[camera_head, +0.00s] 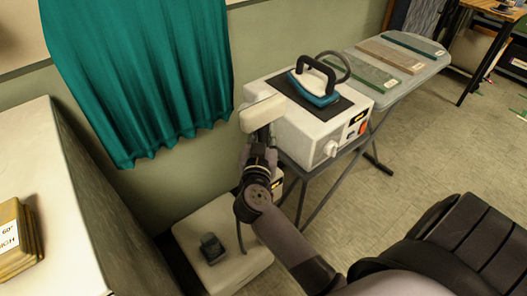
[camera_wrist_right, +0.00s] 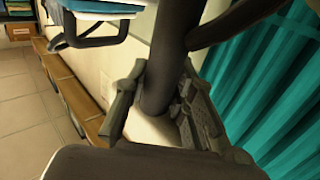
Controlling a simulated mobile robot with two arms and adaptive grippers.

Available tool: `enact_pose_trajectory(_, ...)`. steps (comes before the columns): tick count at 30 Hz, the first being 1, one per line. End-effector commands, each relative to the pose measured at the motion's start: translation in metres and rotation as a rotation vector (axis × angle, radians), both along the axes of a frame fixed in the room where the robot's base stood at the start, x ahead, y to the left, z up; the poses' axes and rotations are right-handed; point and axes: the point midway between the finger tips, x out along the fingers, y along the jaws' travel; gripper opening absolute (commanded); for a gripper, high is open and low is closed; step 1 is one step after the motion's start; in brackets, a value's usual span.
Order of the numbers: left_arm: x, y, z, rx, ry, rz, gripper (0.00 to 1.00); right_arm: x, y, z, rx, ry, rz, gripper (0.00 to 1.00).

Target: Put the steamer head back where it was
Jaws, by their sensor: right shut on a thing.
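The steamer head (camera_head: 262,113) is a cream, rounded block, held up between the teal curtain and the white iron station. My right gripper (camera_head: 262,150) is below it, shut on its dark handle. In the right wrist view the dark handle (camera_wrist_right: 165,75) runs between the fingers of my right gripper (camera_wrist_right: 155,100). A cream steamer base (camera_head: 222,270) stands low on the floor, below and left of the gripper. A small dark holder (camera_head: 212,248) sits on top of it. A thin dark hose runs near my wrist. My left gripper is not in view.
A white iron station (camera_head: 300,135) with a blue iron (camera_head: 316,92) stands close right of the head. The teal curtain (camera_head: 140,70) hangs left. A pale cabinet (camera_head: 50,190) is at far left. An ironing board (camera_head: 405,85) with several strips extends right.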

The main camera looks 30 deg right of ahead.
Motion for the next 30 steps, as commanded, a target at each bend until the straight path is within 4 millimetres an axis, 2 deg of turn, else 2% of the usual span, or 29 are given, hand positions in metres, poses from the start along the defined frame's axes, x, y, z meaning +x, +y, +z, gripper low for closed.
enact_pose_trajectory(1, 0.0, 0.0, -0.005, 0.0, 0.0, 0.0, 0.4, 0.0, 0.0, -0.009, -0.003, -0.001, 0.001, 0.0)
enact_pose_trajectory(7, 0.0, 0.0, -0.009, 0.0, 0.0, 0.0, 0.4, 0.0, 0.0, -0.024, -0.003, -0.002, 0.002, 0.0)
enact_pose_trajectory(14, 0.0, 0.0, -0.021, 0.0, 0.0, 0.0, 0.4, 0.0, 0.0, -0.057, -0.003, -0.001, 0.002, 0.0)
enact_pose_trajectory(27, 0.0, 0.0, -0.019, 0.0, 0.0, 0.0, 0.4, 0.0, 0.0, -0.062, -0.003, -0.002, 0.001, 0.0)
enact_pose_trajectory(28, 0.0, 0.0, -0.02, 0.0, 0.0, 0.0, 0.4, 0.0, 0.0, -0.064, -0.002, -0.001, 0.001, 0.24)
enact_pose_trajectory(30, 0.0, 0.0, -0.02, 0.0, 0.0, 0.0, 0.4, 0.0, 0.0, -0.064, -0.002, -0.001, 0.001, 0.29)
